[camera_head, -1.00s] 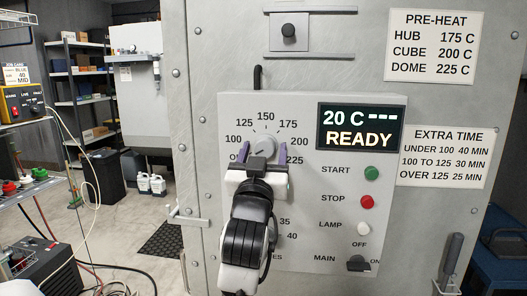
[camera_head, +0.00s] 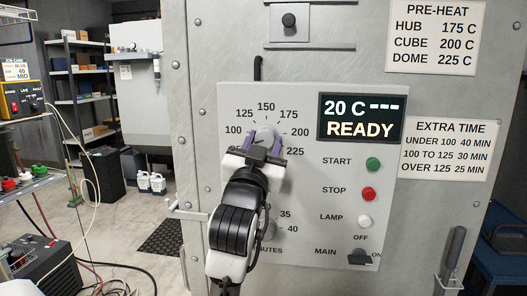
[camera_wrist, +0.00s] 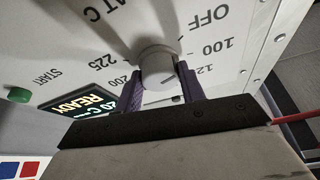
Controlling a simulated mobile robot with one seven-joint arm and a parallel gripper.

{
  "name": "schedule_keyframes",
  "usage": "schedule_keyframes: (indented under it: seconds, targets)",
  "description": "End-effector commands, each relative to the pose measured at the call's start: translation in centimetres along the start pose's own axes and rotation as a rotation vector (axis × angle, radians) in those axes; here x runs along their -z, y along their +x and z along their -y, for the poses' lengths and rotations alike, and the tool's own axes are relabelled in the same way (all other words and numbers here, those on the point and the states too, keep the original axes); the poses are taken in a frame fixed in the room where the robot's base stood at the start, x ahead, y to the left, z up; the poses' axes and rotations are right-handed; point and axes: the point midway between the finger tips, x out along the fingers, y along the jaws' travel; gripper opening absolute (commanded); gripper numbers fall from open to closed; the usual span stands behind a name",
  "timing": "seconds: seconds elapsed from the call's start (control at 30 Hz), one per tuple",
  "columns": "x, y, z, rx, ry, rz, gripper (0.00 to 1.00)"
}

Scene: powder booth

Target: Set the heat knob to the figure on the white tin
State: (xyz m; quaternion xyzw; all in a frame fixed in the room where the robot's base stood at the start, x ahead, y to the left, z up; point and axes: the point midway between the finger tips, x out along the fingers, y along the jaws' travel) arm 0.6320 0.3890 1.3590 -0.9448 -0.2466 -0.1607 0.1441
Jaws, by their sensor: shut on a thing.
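The heat knob (camera_head: 266,135) is a round light-grey knob on the upper left of the oven's control panel, inside a printed ring running from 100 to 225. In the wrist view the knob (camera_wrist: 157,62) sits between my two purple fingers, with a short dark mark on its face. I cannot tell for sure which figure the mark points at. My gripper (camera_head: 264,141) is shut on the knob from the front, and it also shows in the wrist view (camera_wrist: 158,85). No white tin can be made out in these frames.
The display (camera_head: 360,118) reads 20 C and READY. Start (camera_head: 373,164), stop (camera_head: 368,194) and lamp (camera_head: 364,222) buttons sit right of my gripper. A minutes dial below is partly hidden by my arm. Pre-heat (camera_head: 435,38) and extra-time (camera_head: 445,150) signs hang at right.

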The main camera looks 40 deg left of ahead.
Motion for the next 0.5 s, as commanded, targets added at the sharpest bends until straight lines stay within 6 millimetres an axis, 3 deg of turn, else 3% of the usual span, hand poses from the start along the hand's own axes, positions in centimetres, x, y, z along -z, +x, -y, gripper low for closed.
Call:
schedule_keyframes:
  seconds: [0.5]
  targets:
    - [-0.07,-0.12,0.27,-0.185,0.45,-0.003,0.17]
